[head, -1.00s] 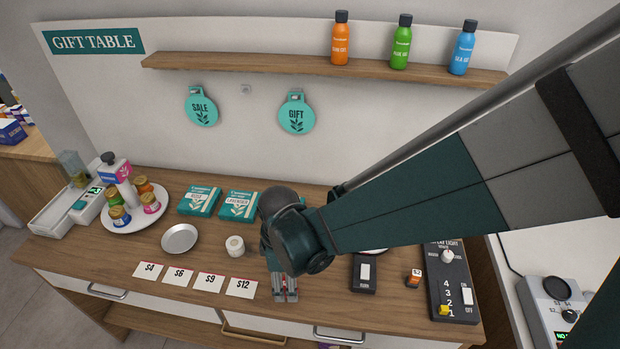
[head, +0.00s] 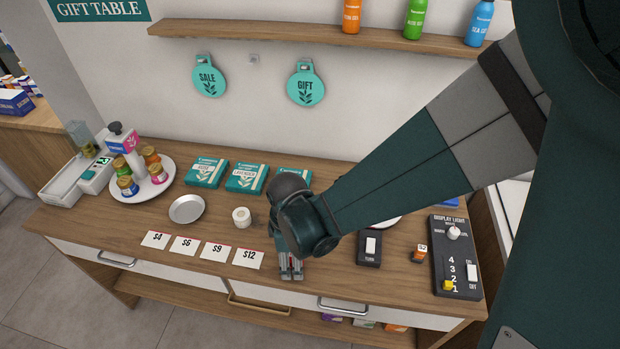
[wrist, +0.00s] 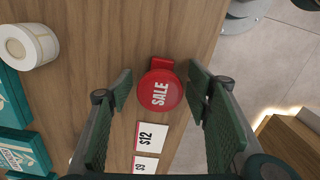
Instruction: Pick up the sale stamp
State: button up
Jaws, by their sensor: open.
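The sale stamp (wrist: 160,90) is red and round with white SALE lettering, and shows in the wrist view on the wooden counter (wrist: 90,85). A red tab sits at its top edge in that view. My gripper (wrist: 160,77) is open, with one finger on each side of the stamp in the picture and a visible gap to each. How high the fingers are above the counter I cannot tell. In the head view my gripper (head: 291,271) points down near the counter's front, right of the $12 card (head: 248,259); the stamp is hidden there.
Price cards lie in a row to the left. A black switch box (head: 369,249), a small orange-labelled bottle (head: 419,253) and a display light panel (head: 455,262) are to the right.

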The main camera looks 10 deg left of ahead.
jog(key=shift+f, duration=0.1)
dwell(0.5)
jog(key=c, duration=1)
jog(key=shift+r+p, duration=0.75)
jog(key=shift+r, duration=4.25)
